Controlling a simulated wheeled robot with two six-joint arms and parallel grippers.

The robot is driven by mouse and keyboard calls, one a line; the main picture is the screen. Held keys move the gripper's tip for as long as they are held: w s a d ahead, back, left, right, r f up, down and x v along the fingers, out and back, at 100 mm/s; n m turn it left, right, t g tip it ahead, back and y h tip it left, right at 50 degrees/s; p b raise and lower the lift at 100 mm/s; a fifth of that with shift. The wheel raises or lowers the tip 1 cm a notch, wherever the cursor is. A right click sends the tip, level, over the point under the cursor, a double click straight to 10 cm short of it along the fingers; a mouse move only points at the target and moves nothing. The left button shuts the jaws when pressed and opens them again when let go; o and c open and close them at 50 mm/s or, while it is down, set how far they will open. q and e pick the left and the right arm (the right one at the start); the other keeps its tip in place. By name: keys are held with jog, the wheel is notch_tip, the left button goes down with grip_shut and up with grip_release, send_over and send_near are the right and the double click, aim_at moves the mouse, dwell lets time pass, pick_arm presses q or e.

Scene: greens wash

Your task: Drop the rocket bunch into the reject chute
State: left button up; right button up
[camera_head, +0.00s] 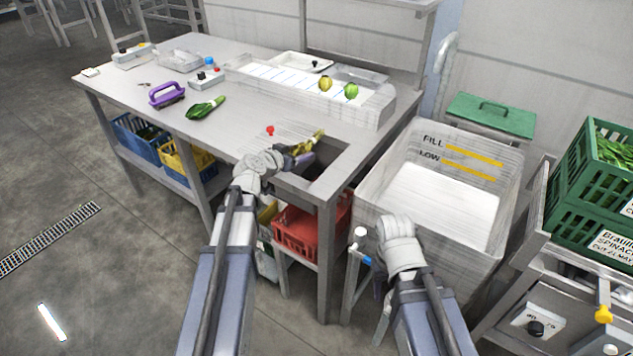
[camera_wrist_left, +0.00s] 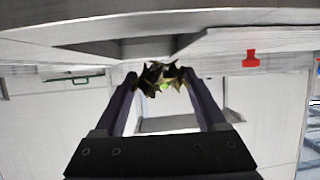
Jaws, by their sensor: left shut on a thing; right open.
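The rocket bunch (camera_head: 305,146) is yellow-green and leafy. My left gripper (camera_head: 297,154) is shut on it and holds it by the dark rectangular opening (camera_head: 318,171) near the worktop's right end, which looks like the reject chute. I cannot tell how high above the opening the bunch is. In the left wrist view the bunch's ragged leaves (camera_wrist_left: 160,76) show between the tips of the fingers (camera_wrist_left: 160,88). My right arm reaches in beside the white bin, but its fingers are hidden.
A red crate (camera_head: 296,232) stands under the opening. A purple-handled tool (camera_head: 166,95) and a green vegetable (camera_head: 205,108) lie on the worktop (camera_head: 135,88). A pale trough (camera_head: 300,89) holds two round vegetables. A large white bin (camera_head: 440,200) and green crates (camera_head: 585,205) stand right.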

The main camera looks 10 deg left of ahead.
pick_arm(q)
jog(key=shift+f, duration=0.4)
jog(key=o, duration=1.3)
jog(key=shift+o, duration=0.2)
jog(key=p+v, duration=0.3)
jog(key=v, duration=0.5)
jog(key=shift+r, duration=0.1)
